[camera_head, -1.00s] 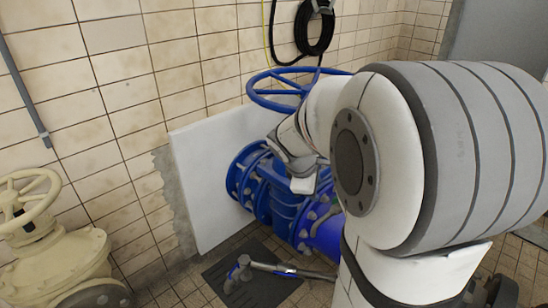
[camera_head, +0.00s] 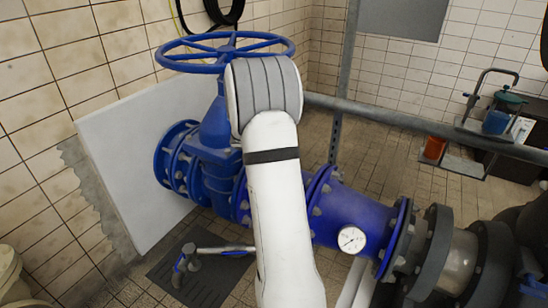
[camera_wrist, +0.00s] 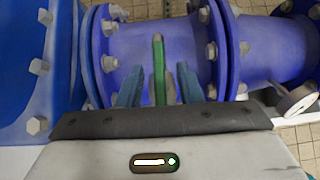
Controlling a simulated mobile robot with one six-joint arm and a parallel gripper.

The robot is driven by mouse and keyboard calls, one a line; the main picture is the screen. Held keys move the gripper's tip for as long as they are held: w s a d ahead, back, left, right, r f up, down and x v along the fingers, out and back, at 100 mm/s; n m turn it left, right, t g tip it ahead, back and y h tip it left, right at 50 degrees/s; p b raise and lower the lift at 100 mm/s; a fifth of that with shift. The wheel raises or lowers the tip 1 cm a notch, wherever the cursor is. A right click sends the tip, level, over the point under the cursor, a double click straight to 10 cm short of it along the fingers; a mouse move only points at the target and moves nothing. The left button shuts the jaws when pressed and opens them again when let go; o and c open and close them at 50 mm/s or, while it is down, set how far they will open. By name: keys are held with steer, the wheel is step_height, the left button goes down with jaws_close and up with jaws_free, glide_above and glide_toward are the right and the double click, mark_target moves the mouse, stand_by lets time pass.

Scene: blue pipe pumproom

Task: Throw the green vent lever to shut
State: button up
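The green vent lever (camera_wrist: 159,88) shows in the wrist view, against the blue pipe, pointing up the picture with a pale tip. My gripper (camera_wrist: 159,68) is open. Its two bluish fingers stand to the left and right of the lever, with a visible gap on each side. I cannot tell whether the fingers reach deep enough to be around the lever or are only in front of it. In the head view my white arm hides both the gripper and the lever.
A blue handwheel (camera_head: 225,52) stands above the valve body, close to my arm. A pressure gauge (camera_head: 351,239) sits on the blue pipe (camera_head: 345,212). A grey rail (camera_head: 415,125) crosses behind. A tool lies on a dark floor mat (camera_head: 205,285).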

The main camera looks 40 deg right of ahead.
steer(key=shift+w+d+f, duration=0.2)
steer(key=shift+d+f, duration=0.25)
steer(key=shift+f, duration=0.05)
